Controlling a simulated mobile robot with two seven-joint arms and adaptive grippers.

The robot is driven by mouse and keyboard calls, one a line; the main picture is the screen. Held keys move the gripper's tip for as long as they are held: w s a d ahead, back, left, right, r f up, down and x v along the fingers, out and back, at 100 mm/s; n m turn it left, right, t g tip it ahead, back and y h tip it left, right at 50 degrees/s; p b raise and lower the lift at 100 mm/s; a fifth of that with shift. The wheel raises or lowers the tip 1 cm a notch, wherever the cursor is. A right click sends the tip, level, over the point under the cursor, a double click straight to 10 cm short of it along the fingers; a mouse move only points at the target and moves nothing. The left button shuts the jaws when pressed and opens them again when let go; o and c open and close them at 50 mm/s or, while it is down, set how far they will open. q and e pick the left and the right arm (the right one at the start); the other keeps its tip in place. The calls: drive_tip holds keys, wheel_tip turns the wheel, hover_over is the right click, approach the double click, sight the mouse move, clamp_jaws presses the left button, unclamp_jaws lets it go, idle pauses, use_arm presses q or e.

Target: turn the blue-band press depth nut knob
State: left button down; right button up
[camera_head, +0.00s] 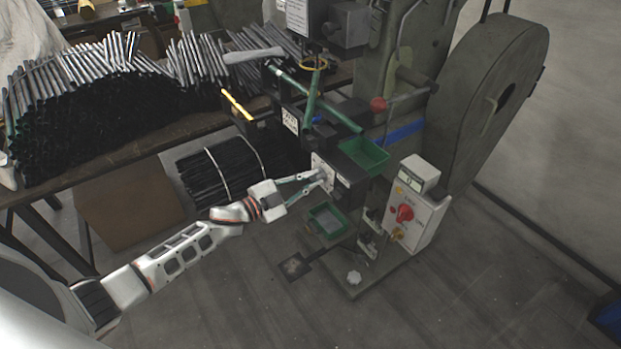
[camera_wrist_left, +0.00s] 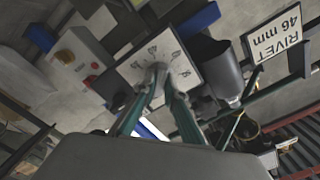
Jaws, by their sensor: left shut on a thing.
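The press (camera_head: 452,110) with the blue band (camera_head: 400,133) stands right of centre in the head view. On its front is a pale square dial plate (camera_head: 327,168), which also shows with dark marks in the wrist view (camera_wrist_left: 187,69). My left gripper (camera_head: 318,177) reaches the plate from the left. In the wrist view its two green fingers (camera_wrist_left: 160,76) come together at the plate's middle, shut on the depth nut knob. The fingertips largely hide the knob. My right gripper is in neither view.
A green tray (camera_head: 363,155) sits just above and right of the plate, and another green tray (camera_head: 327,224) lies below. A control box with a red knob (camera_head: 404,213) stands to the right. A bench with stacked rods (camera_head: 90,115) is at left.

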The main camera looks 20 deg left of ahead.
use_arm(q)
drive_tip(key=c, duration=2.1)
unclamp_jaws()
drive_tip(key=v, duration=1.2)
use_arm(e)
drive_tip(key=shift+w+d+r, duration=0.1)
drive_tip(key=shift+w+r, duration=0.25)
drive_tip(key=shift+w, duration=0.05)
use_arm(q)
drive_tip(key=shift+s+f, duration=0.1)
drive_tip(key=s+d+f+n+g+y, duration=0.1)
drive_tip(key=s+d+f+n+y, duration=0.1)
drive_tip(key=s+f+n, duration=0.2)
drive_tip(key=s+d+f+n+g+y+p, duration=0.1)
drive_tip(key=s+d+f+n+y, duration=0.1)
drive_tip(key=s+f, duration=0.4)
drive_tip(key=s+d+f+n+g+y, duration=0.1)
drive_tip(key=s+f+n+y, duration=0.3)
drive_tip(key=s, duration=0.9)
drive_tip(key=shift+s+d+f+n+g+p, duration=0.2)
drive_tip(key=shift+d+f+n, duration=0.15)
drive_tip(key=shift+n, duration=0.35)
drive_tip(key=shift+s+d+f+n+g+p, duration=0.15)
drive_tip(key=shift+d+f+n+g, duration=0.1)
drive_tip(key=shift+d+n, duration=0.35)
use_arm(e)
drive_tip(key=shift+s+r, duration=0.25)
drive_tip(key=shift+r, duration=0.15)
